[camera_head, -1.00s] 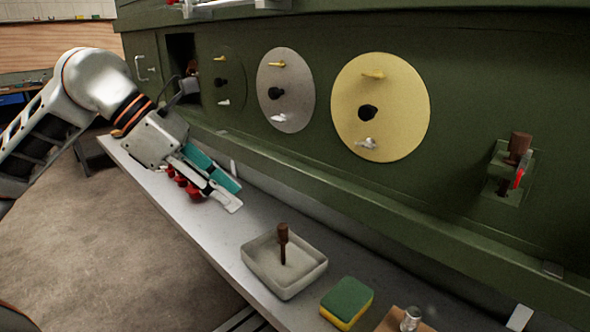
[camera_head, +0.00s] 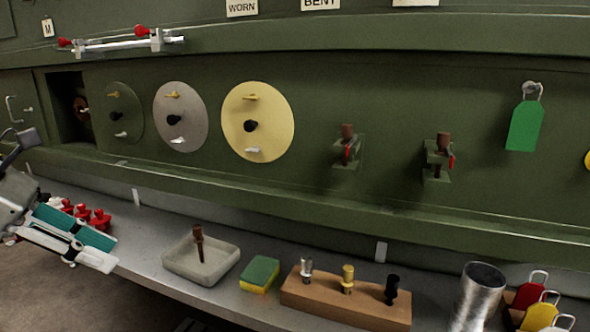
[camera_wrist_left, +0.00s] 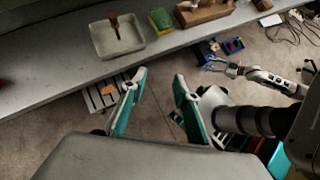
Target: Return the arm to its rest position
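My left gripper (camera_head: 92,247), with teal-padded fingers, is at the left edge in the head view, in front of the shelf near several red-topped pieces. In the left wrist view its two fingers (camera_wrist_left: 160,78) stand apart with nothing between them, over the floor beside the shelf's edge. In the left wrist view a white and black arm, seemingly my right one, comes in from the right. Its gripper (camera_wrist_left: 218,67) is small, and whether it is open cannot be told. The right gripper does not show in the head view.
On the grey shelf (camera_head: 140,255) stand a tray (camera_head: 178,268) with a brown-handled tool, a sponge (camera_head: 260,272), a wooden block (camera_head: 335,302) with several pegs and a metal cup (camera_head: 478,290). The green panel (camera_head: 300,190) rises behind. Open floor lies before the shelf.

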